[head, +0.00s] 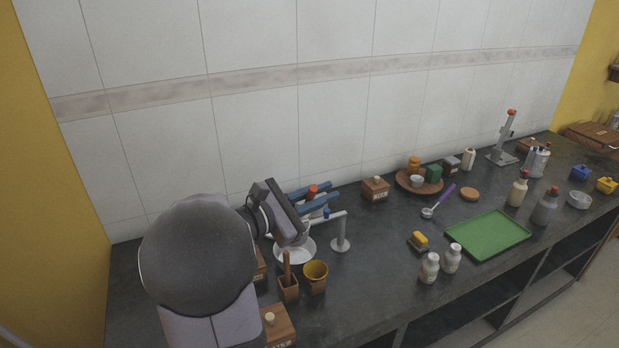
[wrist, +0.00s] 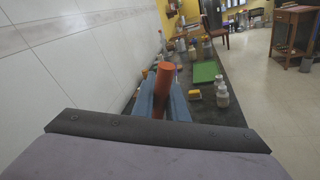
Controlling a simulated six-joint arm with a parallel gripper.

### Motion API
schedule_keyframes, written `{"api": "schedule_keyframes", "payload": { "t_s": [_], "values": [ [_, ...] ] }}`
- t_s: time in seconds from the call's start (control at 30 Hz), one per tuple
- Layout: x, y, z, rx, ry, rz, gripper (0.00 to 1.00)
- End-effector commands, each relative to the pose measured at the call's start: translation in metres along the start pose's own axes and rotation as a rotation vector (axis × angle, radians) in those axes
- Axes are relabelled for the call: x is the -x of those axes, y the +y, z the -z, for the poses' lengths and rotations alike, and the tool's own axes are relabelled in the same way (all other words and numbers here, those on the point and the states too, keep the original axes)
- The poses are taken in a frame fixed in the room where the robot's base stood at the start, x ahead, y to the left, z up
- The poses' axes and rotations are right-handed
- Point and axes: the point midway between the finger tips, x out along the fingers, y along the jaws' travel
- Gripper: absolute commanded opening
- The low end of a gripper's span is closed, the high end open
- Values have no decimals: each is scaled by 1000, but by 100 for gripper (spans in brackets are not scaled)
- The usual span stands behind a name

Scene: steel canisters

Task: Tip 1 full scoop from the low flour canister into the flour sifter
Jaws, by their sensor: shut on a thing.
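My gripper (head: 318,198) has blue fingers shut on the orange-red handle of the scoop (head: 312,190). The handle (wrist: 162,88) also stands up between the fingers (wrist: 162,105) in the wrist view. The scoop's bowl end and any flour in it are hidden. The gripper is above a white stand (head: 341,232), whose arm reaches left over a white dish (head: 294,252); a part that looks like the flour sifter (head: 303,228) is on it, mostly hidden by my gripper. Wooden lidded canisters stand at the front (head: 278,328) and behind (head: 376,190); I cannot tell which holds flour.
A wooden holder (head: 288,289) with an upright stick and a yellow-lined cup (head: 316,278) stand in front of the dish. Two white shakers (head: 429,268), a butter-like block (head: 419,239) and a green tray (head: 489,236) are to the right. The tiled wall is close behind.

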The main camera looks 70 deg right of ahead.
Motion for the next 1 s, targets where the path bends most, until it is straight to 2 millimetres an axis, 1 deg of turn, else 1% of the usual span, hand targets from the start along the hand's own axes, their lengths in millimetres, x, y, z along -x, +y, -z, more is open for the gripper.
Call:
{"api": "schedule_keyframes", "payload": {
  "t_s": [0.17, 0.37, 0.57, 0.83, 0.87, 1.0],
  "values": [
    [0, 1, 0, 15, 5, 0, 0],
    [-1, 0, 4, 25, 7, 1, 0],
    [-2, -3, 15, 50, 13, 5, 0],
    [-5, -9, 38, 104, 24, 15, 0],
    [-5, -8, 35, 100, 22, 15, 0],
    [-5, -8, 35, 99, 22, 14, 0]
  ]
}}
